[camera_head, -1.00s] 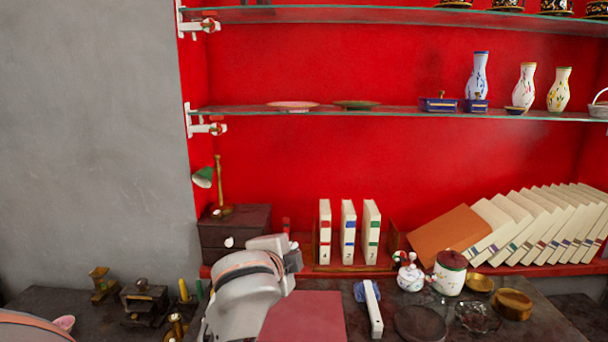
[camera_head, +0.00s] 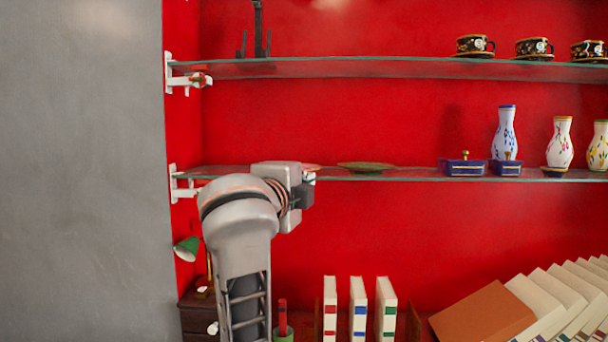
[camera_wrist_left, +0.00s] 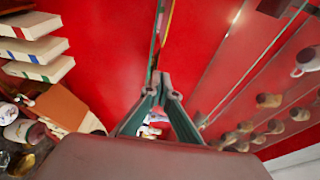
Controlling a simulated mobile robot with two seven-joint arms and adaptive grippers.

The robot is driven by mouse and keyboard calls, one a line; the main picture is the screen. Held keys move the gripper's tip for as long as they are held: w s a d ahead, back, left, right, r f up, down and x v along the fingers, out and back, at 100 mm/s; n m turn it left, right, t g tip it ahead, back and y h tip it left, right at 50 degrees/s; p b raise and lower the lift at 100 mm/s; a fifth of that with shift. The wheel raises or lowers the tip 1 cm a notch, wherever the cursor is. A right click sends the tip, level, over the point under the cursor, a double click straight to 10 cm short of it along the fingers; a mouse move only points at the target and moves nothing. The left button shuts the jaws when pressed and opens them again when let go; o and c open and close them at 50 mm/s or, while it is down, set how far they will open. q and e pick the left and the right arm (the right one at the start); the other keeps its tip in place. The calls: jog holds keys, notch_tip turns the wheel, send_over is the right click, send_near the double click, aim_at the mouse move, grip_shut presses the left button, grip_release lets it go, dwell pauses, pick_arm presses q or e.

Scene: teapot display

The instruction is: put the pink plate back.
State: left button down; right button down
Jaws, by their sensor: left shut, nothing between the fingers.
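The pink plate (camera_head: 312,167) lies on the middle glass shelf (camera_head: 410,175). Most of it is hidden behind my left gripper (camera_head: 306,190) in the head view. That gripper is at about the height of the shelf, in front of the plate. In the left wrist view its fingers (camera_wrist_left: 169,92) come together at the tips with nothing held. Thin green and yellowish edges run up beyond the tips there; I cannot tell which belongs to the shelf or a plate. My right gripper is in neither view.
A green plate (camera_head: 366,167) lies just right of the pink one. Blue boxes (camera_head: 464,166) and vases (camera_head: 505,133) stand further right. Black cups (camera_head: 475,45) are on the upper shelf (camera_head: 350,67). Books (camera_head: 358,308) stand below.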

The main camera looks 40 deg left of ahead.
pick_arm(q)
send_near(311, 171)
jog(key=w+d, duration=0.2)
jog(key=w, duration=0.2)
jog(key=a, duration=0.3)
jog(key=shift+w+p, duration=0.15)
jog(key=shift+p, duration=0.2)
jog(key=shift+a, duration=0.4)
jog(key=a, duration=0.7)
jog(key=shift+s+a, duration=0.15)
jog(key=shift+s, duration=0.1)
jog(key=shift+w, duration=0.1)
